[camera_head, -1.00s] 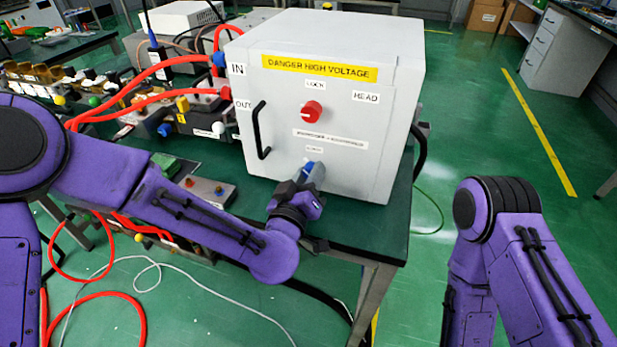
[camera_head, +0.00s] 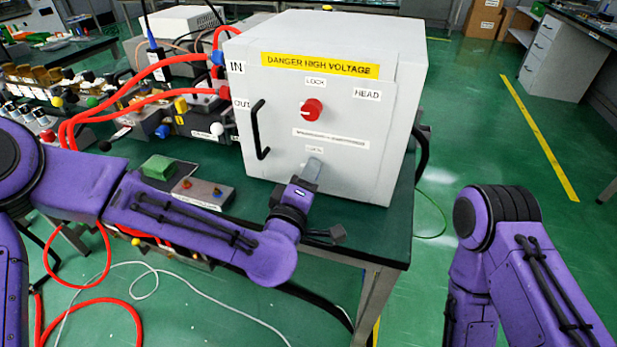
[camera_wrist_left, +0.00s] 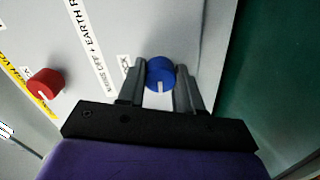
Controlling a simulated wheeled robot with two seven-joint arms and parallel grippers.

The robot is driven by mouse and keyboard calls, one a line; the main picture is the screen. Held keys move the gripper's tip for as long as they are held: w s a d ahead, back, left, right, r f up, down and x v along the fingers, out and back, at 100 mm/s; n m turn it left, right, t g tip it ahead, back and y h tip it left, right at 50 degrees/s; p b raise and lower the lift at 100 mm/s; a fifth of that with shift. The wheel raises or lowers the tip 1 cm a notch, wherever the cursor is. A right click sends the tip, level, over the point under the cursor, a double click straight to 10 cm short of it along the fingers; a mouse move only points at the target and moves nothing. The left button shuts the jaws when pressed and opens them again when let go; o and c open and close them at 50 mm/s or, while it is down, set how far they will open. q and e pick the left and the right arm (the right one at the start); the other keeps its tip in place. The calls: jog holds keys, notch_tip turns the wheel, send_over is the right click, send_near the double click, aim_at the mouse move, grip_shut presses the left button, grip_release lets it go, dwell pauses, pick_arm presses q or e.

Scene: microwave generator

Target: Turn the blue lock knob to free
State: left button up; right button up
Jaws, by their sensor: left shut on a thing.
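The blue lock knob (camera_wrist_left: 160,73) is on the front of the light grey cabinet (camera_head: 350,190), low down under a small label. In the left wrist view it sits between the two fingers of my left gripper (camera_wrist_left: 161,78), which is shut on it. The knob's white mark points toward the palm. In the head view my left gripper (camera_head: 312,168) is against the lower front of the cabinet and hides the knob. My right arm (camera_head: 500,250) is at the right, with its gripper out of view.
A red knob (camera_head: 312,109) sits above, below the yellow danger label (camera_head: 318,66). A black handle (camera_head: 257,130) is at the cabinet's left front edge. A small box with buttons (camera_head: 203,192) and red cables (camera_head: 150,75) lie left. Open floor is at the right.

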dwell(0.3)
pick_arm(q)
jog(key=o, duration=1)
jog(key=shift+o, duration=0.2)
jog(key=p+v, duration=0.2)
jog(key=v, duration=0.8)
jog(key=shift+s, duration=0.3)
